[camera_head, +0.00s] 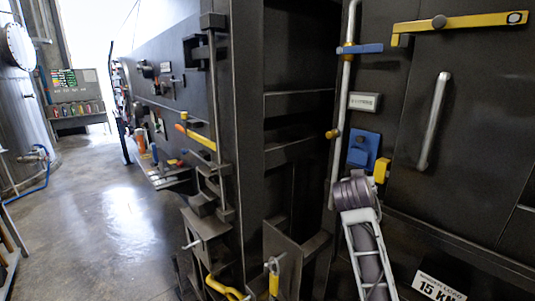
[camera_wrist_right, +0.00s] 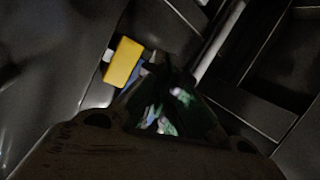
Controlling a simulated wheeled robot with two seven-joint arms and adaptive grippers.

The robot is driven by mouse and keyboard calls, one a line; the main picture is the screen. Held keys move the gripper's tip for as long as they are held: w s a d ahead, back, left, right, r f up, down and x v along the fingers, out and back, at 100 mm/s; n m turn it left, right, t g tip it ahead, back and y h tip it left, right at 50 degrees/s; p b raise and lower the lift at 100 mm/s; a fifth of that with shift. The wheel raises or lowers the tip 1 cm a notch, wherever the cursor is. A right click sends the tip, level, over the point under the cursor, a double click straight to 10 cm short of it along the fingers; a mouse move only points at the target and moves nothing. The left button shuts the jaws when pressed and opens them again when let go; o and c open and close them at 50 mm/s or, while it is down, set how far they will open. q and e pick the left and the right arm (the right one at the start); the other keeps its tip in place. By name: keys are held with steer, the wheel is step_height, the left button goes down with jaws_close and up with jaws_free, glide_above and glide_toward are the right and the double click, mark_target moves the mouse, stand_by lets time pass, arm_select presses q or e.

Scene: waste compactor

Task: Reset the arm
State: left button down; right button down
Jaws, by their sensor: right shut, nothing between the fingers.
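My right arm (camera_head: 365,240) reaches up from the bottom right of the head view, in front of the dark compactor. Its gripper fingers are hidden or cannot be made out there. In the right wrist view my right gripper (camera_wrist_right: 165,85) is dark, shut and empty. A yellow block (camera_wrist_right: 123,62) shows just left of the fingers in that view. In the head view the yellow block (camera_head: 381,170) sits on the compactor wall at the lower edge of a blue plate (camera_head: 363,150), close to the arm's far end. Whether the arm touches it cannot be told. My left gripper is out of view.
A yellow latch bar (camera_head: 460,22) and a silver door handle (camera_head: 434,120) are on the compactor door at right. A vertical silver pipe (camera_head: 345,90) runs beside the blue plate. A ledge with tools (camera_head: 165,175) juts out further left. The floor (camera_head: 105,225) at left is clear.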

steer(key=s+a+f+n+g+y, duration=0.1)
steer(key=s+f+g+y, duration=0.1)
steer(key=s+f, duration=0.65)
steer(key=s+a+f+n+g+y, duration=0.15)
steer(key=s+f, duration=0.25)
steer(key=f, duration=1)
steer(key=s+a+f+n+g+y, duration=0.1)
steer(key=s+a+f+g+y, duration=0.15)
steer(key=s+f, duration=0.7)
steer(key=s+a+f+n+g+y, duration=0.1)
steer(key=s+a+f+n+g, duration=0.2)
steer(key=s, duration=1.1)
step_height(320, 180, down, 34)
steer(key=s+d+m, duration=0.1)
steer(key=s+d, duration=0.1)
steer(key=s+d+f+g, duration=0.1)
steer(key=s+d+f, duration=0.1)
steer(key=s+f, duration=0.8)
steer(key=s+d+f+g, duration=0.1)
steer(key=s+d+f, duration=0.2)
steer(key=s+f, duration=0.7)
steer(key=shift+s+d, duration=0.2)
steer(key=shift+s, duration=0.7)
